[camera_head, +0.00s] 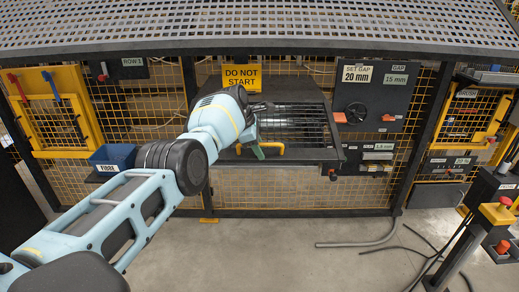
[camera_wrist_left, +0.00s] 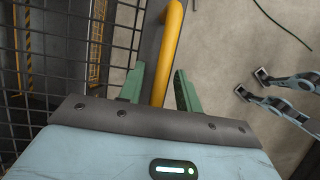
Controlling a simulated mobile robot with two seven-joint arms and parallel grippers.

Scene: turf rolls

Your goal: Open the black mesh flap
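The black mesh flap (camera_head: 300,122) is in the middle of the fenced machine in the head view, below the yellow DO NOT START sign. Its dark grid fills the left of the left wrist view (camera_wrist_left: 62,62). A yellow handle (camera_head: 274,144) runs along its front edge. My left gripper (camera_head: 256,149) is at this handle. In the left wrist view its green fingers (camera_wrist_left: 160,88) are open, one on each side of the yellow handle (camera_wrist_left: 169,45), with a gap visible on the right side. Whether either finger touches the handle is unclear.
A blue bin (camera_head: 113,157) stands left of my left arm. A panel with a rotary knob (camera_head: 356,112) is right of the flap. A grey perforated canopy (camera_head: 260,25) hangs above. A post with a red button (camera_head: 502,246) stands at right. Hoses lie on the floor.

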